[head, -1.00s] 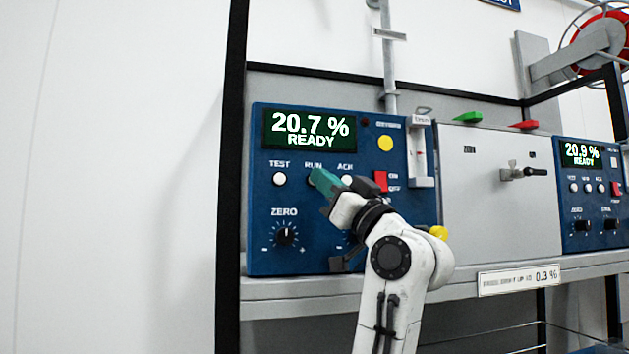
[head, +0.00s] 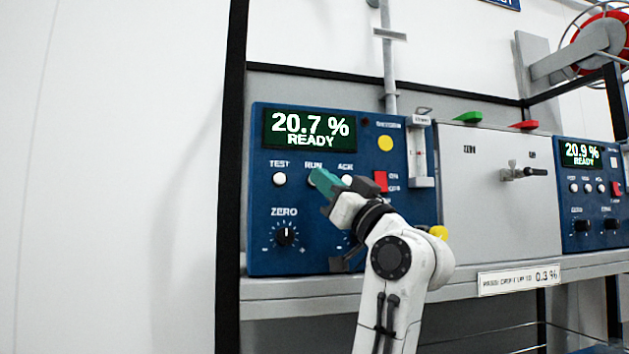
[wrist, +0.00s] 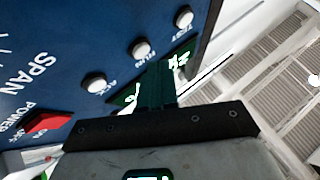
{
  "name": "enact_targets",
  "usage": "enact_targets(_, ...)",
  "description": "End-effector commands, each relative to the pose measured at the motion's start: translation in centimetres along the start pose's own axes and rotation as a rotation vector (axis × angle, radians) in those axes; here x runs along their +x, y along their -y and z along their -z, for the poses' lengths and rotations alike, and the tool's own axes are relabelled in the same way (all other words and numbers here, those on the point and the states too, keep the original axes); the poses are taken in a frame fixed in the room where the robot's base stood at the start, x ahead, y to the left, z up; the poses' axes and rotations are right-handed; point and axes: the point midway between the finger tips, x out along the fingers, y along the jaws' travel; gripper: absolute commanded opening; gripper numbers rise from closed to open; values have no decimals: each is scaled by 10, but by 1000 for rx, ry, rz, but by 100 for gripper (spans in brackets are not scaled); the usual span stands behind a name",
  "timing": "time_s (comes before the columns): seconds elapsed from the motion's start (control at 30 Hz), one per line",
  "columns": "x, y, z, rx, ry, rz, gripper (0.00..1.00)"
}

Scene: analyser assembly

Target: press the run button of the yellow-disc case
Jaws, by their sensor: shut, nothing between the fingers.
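The yellow-disc case (head: 262,222) is the blue analyser on the left in the head view. It bears a yellow disc (head: 386,143), and its display (head: 309,130) reads 20.7 % READY. Its white run button (head: 312,178) sits between the TEST and ACK buttons and is partly hidden by my gripper (head: 319,177). The wrist view shows the run button (wrist: 140,49) just beside the green fingertips (wrist: 160,68). My gripper is shut and empty, its tips close to that button. I cannot tell whether they touch it.
The TEST button (head: 279,179) is left of the run button, the ACK button (head: 347,180) right of it. A red power switch (head: 381,181) is further right. A grey valve panel (head: 480,210) and a second blue analyser (head: 577,235) stand to the right.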

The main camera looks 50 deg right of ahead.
Motion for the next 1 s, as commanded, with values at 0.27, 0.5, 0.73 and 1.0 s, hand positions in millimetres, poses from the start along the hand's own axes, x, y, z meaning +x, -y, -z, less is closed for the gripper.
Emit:
enact_targets(0.27, 0, 0, 0, 0, 0, 0, 0)
enact_targets(0.5, 0, 0, 0, 0, 0, 0, 0)
enact_targets(0.73, 0, 0, 0, 0, 0, 0, 0)
enact_targets(1.0, 5, -4, -3, 0, 0, -1, 0)
